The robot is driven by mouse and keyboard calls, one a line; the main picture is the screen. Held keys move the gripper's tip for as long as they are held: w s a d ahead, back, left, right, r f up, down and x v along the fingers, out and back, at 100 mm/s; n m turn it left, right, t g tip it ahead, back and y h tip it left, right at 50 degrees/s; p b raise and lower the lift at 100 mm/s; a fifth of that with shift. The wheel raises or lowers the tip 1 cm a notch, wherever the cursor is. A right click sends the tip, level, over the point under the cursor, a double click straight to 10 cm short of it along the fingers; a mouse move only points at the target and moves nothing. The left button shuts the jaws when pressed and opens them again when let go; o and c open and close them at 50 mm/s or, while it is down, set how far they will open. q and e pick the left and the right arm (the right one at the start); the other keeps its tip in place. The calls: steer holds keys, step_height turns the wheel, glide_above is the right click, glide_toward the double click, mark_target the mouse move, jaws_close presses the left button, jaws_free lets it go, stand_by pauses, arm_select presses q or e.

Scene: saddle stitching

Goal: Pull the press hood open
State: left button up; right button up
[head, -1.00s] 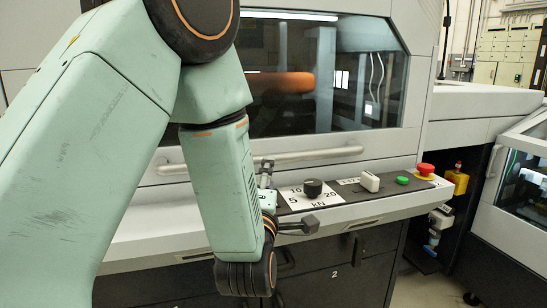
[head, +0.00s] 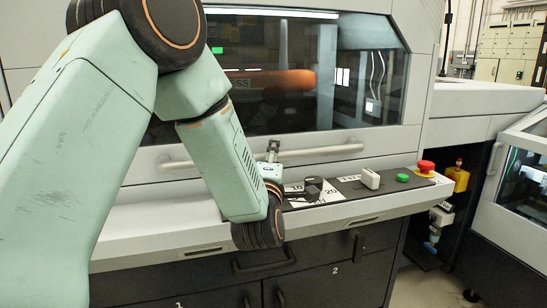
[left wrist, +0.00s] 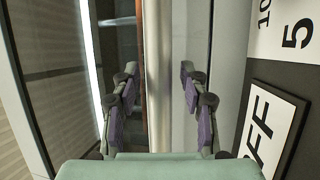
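The press hood (head: 300,70) is closed, with a wide dark window. Its long pale handle bar (head: 325,150) runs along the hood's lower edge. My left gripper (head: 272,150) is at the middle of this bar, its wrist below it. In the left wrist view the handle bar (left wrist: 158,60) runs upright between the two open fingers of my left gripper (left wrist: 158,80), with a gap visible on each side. Whether the fingertips reach past the bar cannot be told. My right gripper is in neither view.
Below the bar is a control panel with a partly hidden black knob (head: 313,184), a white switch (head: 370,179), a green button (head: 402,178) and a red stop button (head: 426,167). Dark drawers (head: 345,265) lie underneath. Another machine (head: 520,185) stands at the right.

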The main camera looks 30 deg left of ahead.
arm_select(q)
steer(key=shift+s+a, duration=0.15)
steer(key=shift+s, duration=0.05)
steer(key=c, duration=0.4)
jaws_close()
steer(key=shift+r, duration=0.15)
